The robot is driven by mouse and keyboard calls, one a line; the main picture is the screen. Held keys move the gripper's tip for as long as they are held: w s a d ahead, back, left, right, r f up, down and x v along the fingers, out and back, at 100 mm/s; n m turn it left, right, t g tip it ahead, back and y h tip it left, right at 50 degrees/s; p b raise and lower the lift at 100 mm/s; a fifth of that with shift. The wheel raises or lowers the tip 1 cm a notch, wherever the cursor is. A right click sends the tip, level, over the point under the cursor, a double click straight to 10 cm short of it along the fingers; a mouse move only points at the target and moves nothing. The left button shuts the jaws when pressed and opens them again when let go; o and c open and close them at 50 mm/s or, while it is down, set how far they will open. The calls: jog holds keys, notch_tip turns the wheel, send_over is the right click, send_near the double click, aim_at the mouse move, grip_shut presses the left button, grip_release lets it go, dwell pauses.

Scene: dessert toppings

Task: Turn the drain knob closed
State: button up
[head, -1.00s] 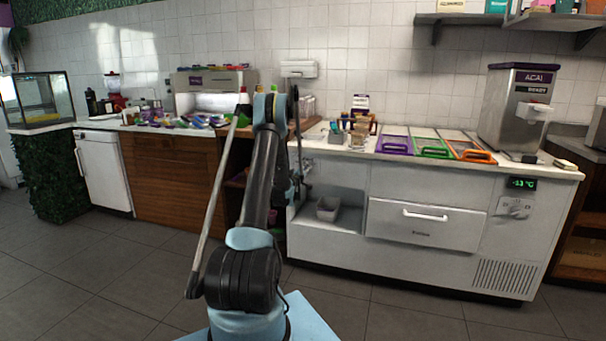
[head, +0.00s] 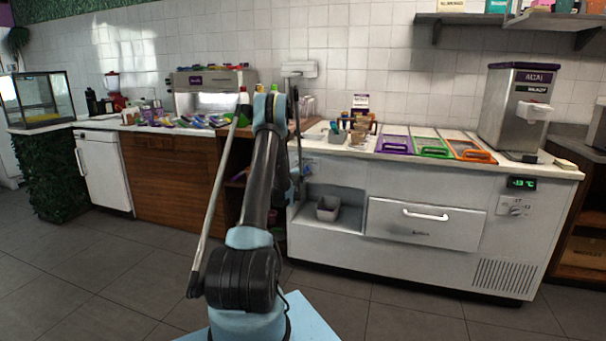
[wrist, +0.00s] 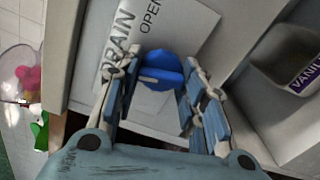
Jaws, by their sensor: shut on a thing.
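The drain knob (wrist: 160,68) is blue and round with a raised grip bar, in the wrist view. It sits on a pale label (wrist: 185,25) that reads "DRAIN" and "OPEN". My gripper (wrist: 158,84) has one finger on each side of the knob and is shut on it. The grip bar lies nearly level across the picture. In the head view my arm reaches the left end of the white counter unit (head: 340,240), and the knob cannot be made out there.
A grey container (wrist: 285,60) marked "VANIL" stands to the right in the wrist view. A grey bin (head: 327,209) sits in the open recess in the head view. Lidded toppings wells, one with a purple frame (head: 394,145), line the counter top. The floor in front is clear.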

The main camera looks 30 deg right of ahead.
jog(key=n, duration=0.6)
jog(key=shift+a+f, duration=0.1)
jog(key=shift+f, duration=0.05)
jog(key=shift+n, duration=0.3)
jog(key=o, duration=1.1)
jog(key=shift+c, duration=0.2)
jog(key=v, duration=1.1)
jog(key=shift+s+a, duration=0.25)
jog(key=shift+s, duration=0.1)
